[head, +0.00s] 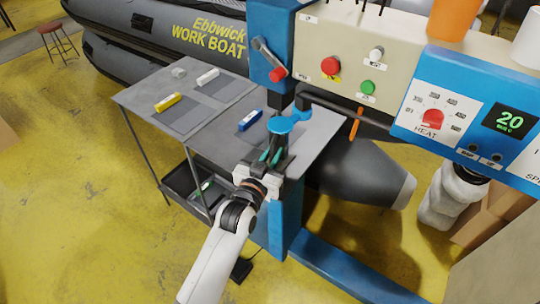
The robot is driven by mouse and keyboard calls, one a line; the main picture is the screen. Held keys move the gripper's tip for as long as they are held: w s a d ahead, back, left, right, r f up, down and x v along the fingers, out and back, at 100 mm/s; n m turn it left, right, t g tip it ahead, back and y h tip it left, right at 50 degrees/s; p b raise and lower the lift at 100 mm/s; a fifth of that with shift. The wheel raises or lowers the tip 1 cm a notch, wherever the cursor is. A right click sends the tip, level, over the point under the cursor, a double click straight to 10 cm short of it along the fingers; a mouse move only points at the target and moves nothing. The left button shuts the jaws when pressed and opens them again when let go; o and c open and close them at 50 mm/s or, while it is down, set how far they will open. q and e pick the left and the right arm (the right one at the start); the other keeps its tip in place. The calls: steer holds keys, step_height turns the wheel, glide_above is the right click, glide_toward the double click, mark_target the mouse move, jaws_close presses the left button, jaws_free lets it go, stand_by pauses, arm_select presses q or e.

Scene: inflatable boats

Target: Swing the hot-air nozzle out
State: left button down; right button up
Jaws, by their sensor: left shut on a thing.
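My left gripper (270,157) reaches up from below to the front of the blue-and-beige machine. It is shut on a blue, round-ended handle (281,124) just above the grey table top; its jaws hide the lower part of the handle. A dark bar (343,108) runs from beside the handle to the right, under the control panel, and looks like part of the hot-air nozzle arm. I cannot tell where the nozzle tip is. My right gripper is not in view.
The machine panel (330,45) carries red and green buttons, a red-knobbed lever (270,62) and a heat display (510,121). A grey boat (160,35) lies behind. Boxes (480,222) stand at right.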

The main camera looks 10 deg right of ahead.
arm_select(q)
steer(key=shift+w+r, duration=0.1)
steer(key=shift+r, duration=0.2)
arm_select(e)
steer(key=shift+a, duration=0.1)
